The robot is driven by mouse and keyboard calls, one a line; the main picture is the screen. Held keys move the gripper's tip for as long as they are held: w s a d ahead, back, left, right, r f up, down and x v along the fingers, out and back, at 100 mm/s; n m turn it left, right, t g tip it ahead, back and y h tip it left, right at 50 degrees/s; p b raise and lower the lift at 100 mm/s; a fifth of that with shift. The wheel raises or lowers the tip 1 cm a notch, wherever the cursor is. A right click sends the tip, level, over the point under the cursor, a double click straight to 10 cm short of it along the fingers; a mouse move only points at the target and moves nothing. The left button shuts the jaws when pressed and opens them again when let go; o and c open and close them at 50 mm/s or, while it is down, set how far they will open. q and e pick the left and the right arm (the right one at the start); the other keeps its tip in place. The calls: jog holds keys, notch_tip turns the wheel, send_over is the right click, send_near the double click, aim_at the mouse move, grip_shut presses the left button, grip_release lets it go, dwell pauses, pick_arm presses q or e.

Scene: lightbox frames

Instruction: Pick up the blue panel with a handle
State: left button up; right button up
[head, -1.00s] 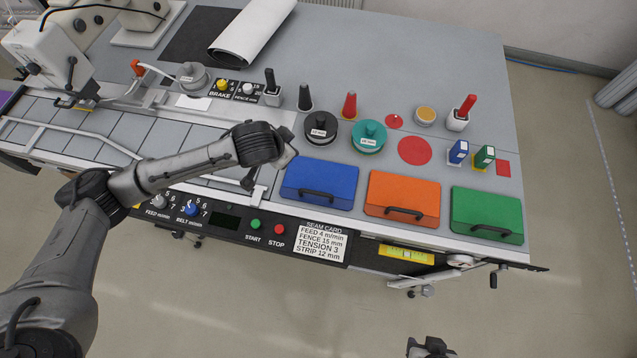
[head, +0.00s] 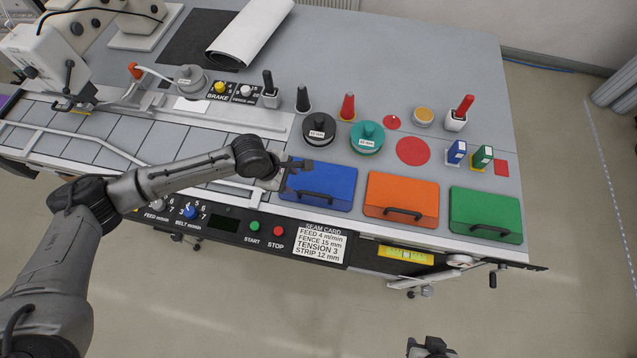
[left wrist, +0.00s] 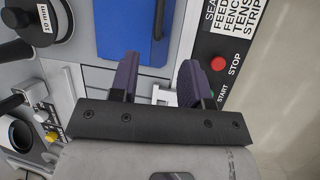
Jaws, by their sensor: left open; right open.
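The blue panel (head: 327,182) lies flat on the table's front edge, with a dark bar handle (head: 316,197) along its near side. It also shows at the top of the left wrist view (left wrist: 120,32), its handle (left wrist: 158,20) at its right edge. My left gripper (head: 294,178) is open and empty at the panel's left edge, and its fingers (left wrist: 155,78) point toward the panel. I cannot tell whether they touch it. My right gripper (head: 428,348) is only partly in view at the bottom edge, open, away from the table.
An orange panel (head: 401,193) and a green panel (head: 486,210) with similar handles lie to the right of the blue one. A black spool (head: 319,131) and a teal spool (head: 367,138) stand behind. START and STOP buttons (head: 278,231) are on the front strip below.

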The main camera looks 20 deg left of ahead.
aim_at(308, 193)
pick_arm(q)
jog(key=shift+n, duration=0.3)
jog(key=x, duration=0.8)
jog(key=shift+f, duration=0.15)
jog(key=shift+a+x, duration=0.2)
jog(key=shift+x, duration=2.6)
grip_shut()
